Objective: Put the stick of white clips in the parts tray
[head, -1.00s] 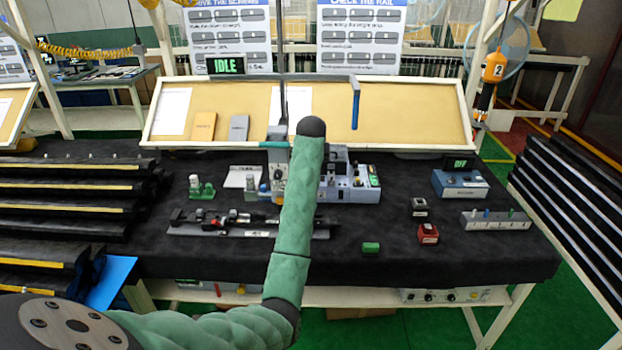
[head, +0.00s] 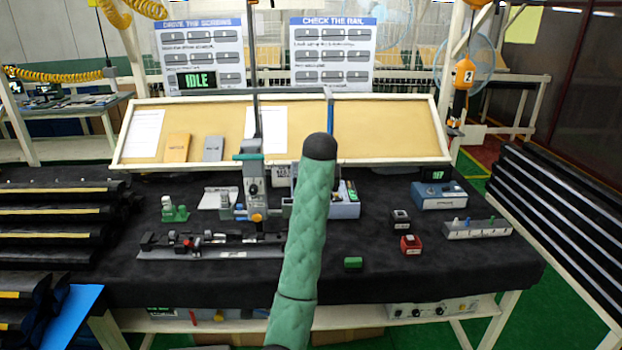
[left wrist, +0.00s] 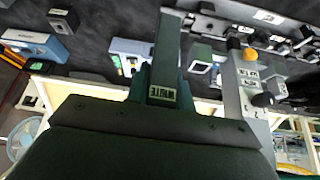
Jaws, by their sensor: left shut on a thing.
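My left gripper (left wrist: 164,88) shows in the left wrist view, its green fingers shut on a dark grey stick (left wrist: 170,45). A label on the stick reads WHITE, upside down; clips on it cannot be made out. The stick points away from the gripper, over the dark table. In the head view my green arm hides this gripper and the stick. A pale blue-grey box (head: 347,211) with small things in it stands behind the arm and is partly hidden; I cannot tell whether it is the parts tray. My right gripper is out of view.
A press-like stand (head: 253,185) and a long rail fixture (head: 210,252) are left of my arm. A green block (head: 353,263), a red block (head: 411,244), a blue device (head: 438,196) and a grey peg strip (head: 478,229) are to the right. The front right of the table is clear.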

